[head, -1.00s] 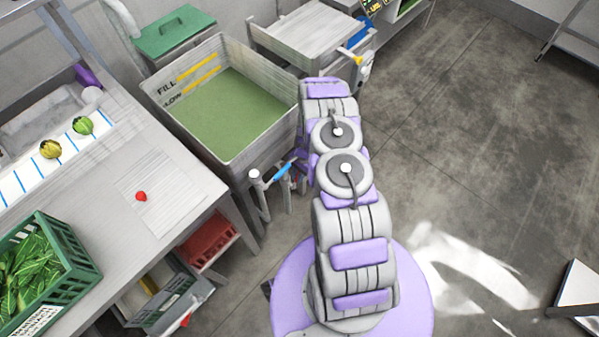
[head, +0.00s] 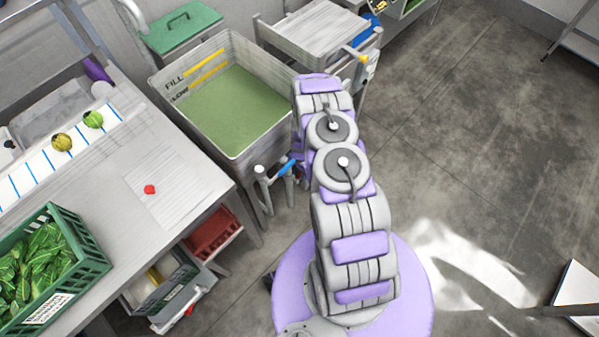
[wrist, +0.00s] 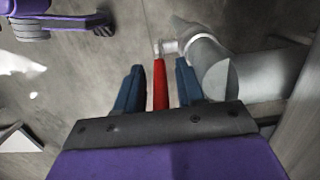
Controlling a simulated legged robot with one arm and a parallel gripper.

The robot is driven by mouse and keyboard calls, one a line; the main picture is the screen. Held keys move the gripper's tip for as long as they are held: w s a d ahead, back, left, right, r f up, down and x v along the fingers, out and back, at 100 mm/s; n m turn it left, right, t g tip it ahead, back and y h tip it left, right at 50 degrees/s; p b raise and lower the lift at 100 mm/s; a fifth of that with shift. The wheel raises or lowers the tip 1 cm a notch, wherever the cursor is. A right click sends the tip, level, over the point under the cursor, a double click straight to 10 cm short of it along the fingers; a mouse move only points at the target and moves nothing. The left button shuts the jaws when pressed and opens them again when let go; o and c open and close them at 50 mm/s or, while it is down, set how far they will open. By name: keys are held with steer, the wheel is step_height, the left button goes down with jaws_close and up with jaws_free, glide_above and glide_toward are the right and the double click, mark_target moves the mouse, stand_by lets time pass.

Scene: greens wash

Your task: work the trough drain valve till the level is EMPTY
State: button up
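The grey trough (head: 274,66) holds green water (head: 232,108), with its surface below the yellow FILL and LOW marks on the inner back wall. A red valve handle (wrist: 160,84) shows in the wrist view, near a grey pipe (wrist: 212,66). My gripper (wrist: 159,82) is open, with one dark blue finger on each side of the red handle and a gap on both sides.
The steel counter (head: 185,178) at left bears a green crate (head: 88,252) of leaves, a red item (head: 150,189) and round vegetables. A green lidded box (head: 182,28) stands behind the trough and a cart (head: 312,32) beside it.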

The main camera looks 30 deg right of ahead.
step_height(320, 180, up, 17)
steer(key=d+p, duration=0.2)
steer(key=p, duration=0.1)
steer(key=shift+w, duration=0.45)
steer(key=shift+r, duration=0.1)
steer(key=shift+c, duration=0.3)
